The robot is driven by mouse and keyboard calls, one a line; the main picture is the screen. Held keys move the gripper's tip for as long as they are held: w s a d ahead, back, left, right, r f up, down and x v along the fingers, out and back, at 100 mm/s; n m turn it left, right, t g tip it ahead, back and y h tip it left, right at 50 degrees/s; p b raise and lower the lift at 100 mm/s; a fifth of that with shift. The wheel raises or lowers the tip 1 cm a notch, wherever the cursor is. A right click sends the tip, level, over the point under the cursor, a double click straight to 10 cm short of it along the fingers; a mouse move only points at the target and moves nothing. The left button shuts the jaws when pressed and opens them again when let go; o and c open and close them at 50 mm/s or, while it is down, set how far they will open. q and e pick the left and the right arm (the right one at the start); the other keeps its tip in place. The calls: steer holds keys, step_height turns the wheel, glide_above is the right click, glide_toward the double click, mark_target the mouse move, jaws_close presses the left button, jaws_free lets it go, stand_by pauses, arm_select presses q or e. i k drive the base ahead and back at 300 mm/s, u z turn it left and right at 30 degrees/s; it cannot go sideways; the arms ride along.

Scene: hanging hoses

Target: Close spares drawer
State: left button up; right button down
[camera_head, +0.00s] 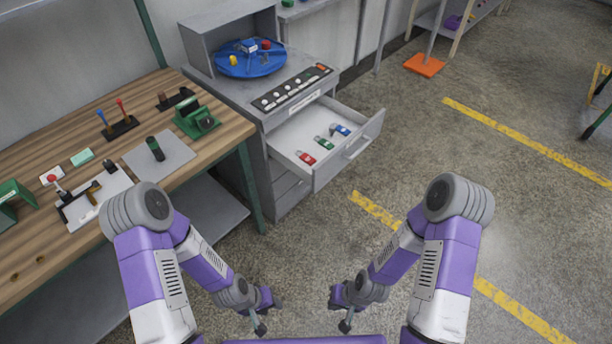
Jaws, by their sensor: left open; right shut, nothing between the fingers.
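The spares drawer (284,142) is pulled out of the grey cabinet (266,176), to the right and toward me. A bar handle (357,148) runs along its front panel. Inside lie a red item (306,158), a green item (324,143) and a blue item (341,130). My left gripper (262,322) is open and empty, low in front of me. My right gripper (343,318) is shut with nothing in it, to the right of the left one. Both are well apart from the drawer.
A wooden workbench (40,150) with tools stands at the left. On the cabinet are a blue round tray (250,66) and a dark panel with knobs (290,88). An orange-based post (424,65) stands beyond. The floor right of the drawer is clear.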

mark_target(297, 132)
steer(key=u, duration=0.3)
steer(key=i, duration=0.85)
steer(key=z, duration=0.15)
